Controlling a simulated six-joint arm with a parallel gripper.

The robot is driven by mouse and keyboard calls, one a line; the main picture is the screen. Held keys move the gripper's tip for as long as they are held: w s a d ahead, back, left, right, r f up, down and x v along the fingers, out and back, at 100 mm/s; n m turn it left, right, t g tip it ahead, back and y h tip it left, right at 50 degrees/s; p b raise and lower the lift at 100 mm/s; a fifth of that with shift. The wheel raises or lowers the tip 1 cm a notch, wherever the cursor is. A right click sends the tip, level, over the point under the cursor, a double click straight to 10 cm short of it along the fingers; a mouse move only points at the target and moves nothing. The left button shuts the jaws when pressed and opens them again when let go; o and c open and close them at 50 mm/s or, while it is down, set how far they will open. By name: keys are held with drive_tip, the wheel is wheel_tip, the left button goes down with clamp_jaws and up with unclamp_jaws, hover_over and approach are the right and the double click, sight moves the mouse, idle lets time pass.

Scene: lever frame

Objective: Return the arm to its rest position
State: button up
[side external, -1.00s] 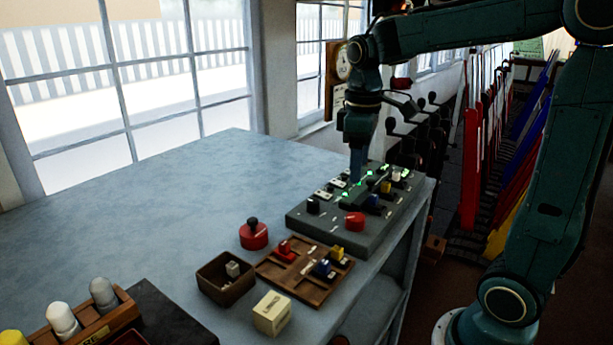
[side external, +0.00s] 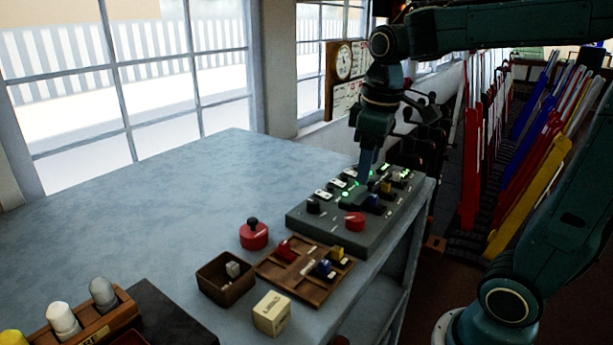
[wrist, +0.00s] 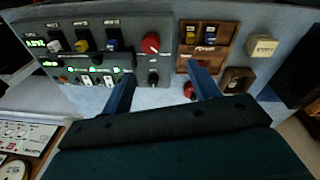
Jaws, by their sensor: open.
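My gripper (side external: 367,172) hangs from my arm, pointing down, just above or behind the grey control panel (side external: 335,237) at the table's right side. In the wrist view my gripper (wrist: 163,85) has its two blue fingers spread apart with nothing between them. The panel (wrist: 165,22) shows there with a red knob (wrist: 151,43), several coloured switches and green lights. The red knob also shows in the side view (side external: 355,221). Whether the fingers touch the panel is hidden in the side view.
A wooden tray (side external: 305,291) with small coloured pieces, an open brown box (side external: 226,290), a cream block (side external: 272,313) and a red round object (side external: 254,237) stand in front of the panel. Coloured levers (side external: 530,190) stand behind, right. The table's left middle (side external: 150,205) is clear.

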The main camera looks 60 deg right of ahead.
drive_tip(key=s+a+f+m+t, duration=0.2)
drive_tip(key=s+a+t, duration=0.2)
drive_tip(key=s, duration=0.5)
drive_tip(key=shift+s+a+f+m+y, duration=0.3)
drive_tip(key=shift+s+a+f+y, duration=0.1)
drive_tip(key=shift+a, duration=0.75)
